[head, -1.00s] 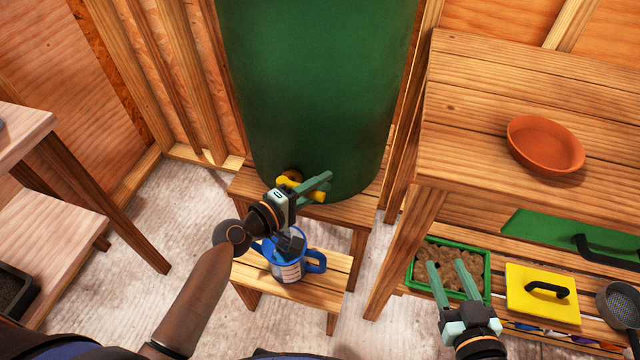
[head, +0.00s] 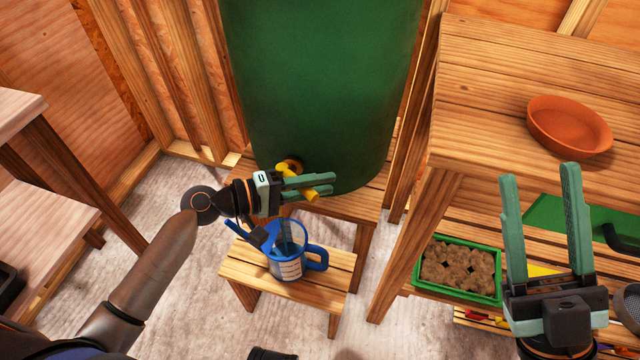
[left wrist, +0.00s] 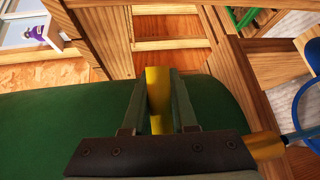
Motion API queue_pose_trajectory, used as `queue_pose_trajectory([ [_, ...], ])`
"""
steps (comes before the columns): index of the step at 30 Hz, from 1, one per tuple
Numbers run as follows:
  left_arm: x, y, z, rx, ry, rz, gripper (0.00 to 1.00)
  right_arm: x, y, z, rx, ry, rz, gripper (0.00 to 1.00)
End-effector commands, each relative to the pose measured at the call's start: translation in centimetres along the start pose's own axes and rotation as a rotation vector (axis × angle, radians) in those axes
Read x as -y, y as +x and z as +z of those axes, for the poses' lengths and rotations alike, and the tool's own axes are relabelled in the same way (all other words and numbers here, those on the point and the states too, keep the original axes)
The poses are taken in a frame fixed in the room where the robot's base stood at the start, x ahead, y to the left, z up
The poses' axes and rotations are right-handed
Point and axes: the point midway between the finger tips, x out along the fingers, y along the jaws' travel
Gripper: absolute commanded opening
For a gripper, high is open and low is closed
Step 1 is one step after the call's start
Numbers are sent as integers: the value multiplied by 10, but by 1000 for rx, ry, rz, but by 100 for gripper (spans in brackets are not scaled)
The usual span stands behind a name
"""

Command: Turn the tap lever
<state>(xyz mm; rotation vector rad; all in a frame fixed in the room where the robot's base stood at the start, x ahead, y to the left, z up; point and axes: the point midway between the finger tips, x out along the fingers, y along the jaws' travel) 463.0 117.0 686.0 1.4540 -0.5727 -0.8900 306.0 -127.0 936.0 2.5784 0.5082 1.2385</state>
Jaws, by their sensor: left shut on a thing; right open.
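The yellow tap (head: 290,167) sits low on the front of the big green barrel (head: 315,90). My left gripper (head: 328,185) is shut on its yellow lever (head: 313,195). In the left wrist view the lever (left wrist: 157,88) stands between the two fingers, and the yellow spout (left wrist: 264,146) shows to the right. A clear measuring jug (head: 288,262) with blue rim and handle stands below the tap. A thin bluish streak runs between spout and jug in the wrist view; I cannot tell if it is water. My right gripper (head: 540,175) is open and empty.
The jug stands on a low wooden stool (head: 240,275); the barrel rests on a wooden stand (head: 345,208). At right, a workbench (head: 485,95) holds a terracotta saucer (head: 570,126); a green tray (head: 458,296) of brown pots lies on its lower shelf.

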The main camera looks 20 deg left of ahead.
Motion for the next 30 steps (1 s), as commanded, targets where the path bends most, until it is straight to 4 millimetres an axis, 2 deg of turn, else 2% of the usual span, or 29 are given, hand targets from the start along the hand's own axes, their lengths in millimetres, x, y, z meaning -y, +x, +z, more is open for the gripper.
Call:
queue_pose_trajectory([
  [15,1,0,1,13,1,-4,0,1,-1,2,4,6,0,50],
  [16,1,0,1,13,1,-4,28,1,-1,2,4,6,0,50],
  [21,1,0,1,12,1,-3,47,1,-1,2,4,6,0,50],
  [24,1,0,1,12,2,-2,56,1,-1,2,4,6,0,50],
  [30,0,-1,1,11,2,-1,56,1,-1,2,5,5,0,50],
])
